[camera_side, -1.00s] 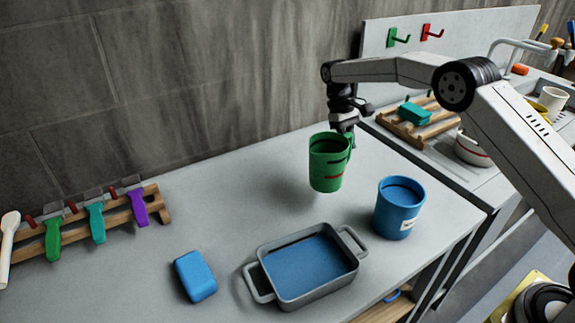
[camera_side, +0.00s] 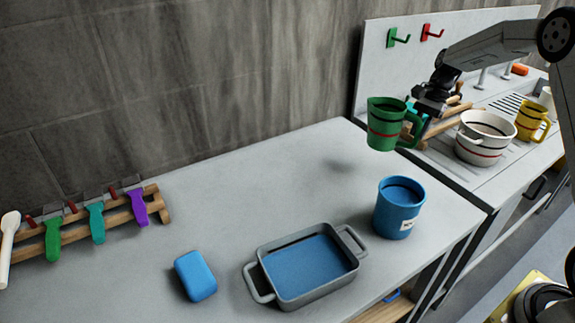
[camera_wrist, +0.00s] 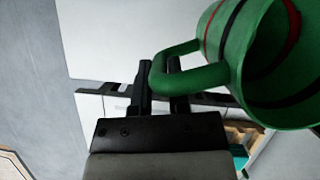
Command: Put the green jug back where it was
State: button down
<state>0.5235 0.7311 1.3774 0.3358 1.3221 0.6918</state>
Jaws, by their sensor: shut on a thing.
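The green jug (camera_side: 384,124) has a dark band and a red band. It hangs in the air above the back right of the grey counter, near the gap beside the sink unit, with its shadow on the counter. My gripper (camera_side: 424,112) is on its right side, shut on the handle. In the wrist view the jug (camera_wrist: 265,60) fills the upper right, and its handle (camera_wrist: 190,75) passes between the fingers of my gripper (camera_wrist: 163,85). A green hook (camera_side: 397,38) and a red hook (camera_side: 430,32) are on the back panel.
A blue container (camera_side: 398,210), a grey tray (camera_side: 350,270) with blue inside and a blue block (camera_side: 195,276) stand on the counter. A white bowl (camera_side: 484,138) and yellow jug (camera_side: 532,122) stand right. A wooden rack (camera_side: 455,125) is partly behind my gripper. The counter's back middle is clear.

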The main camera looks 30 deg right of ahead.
jog(key=shift+f, duration=5.15)
jog(key=c, duration=0.6)
grip_release()
jog(key=shift+r, duration=0.2)
jog(key=v, duration=1.2)
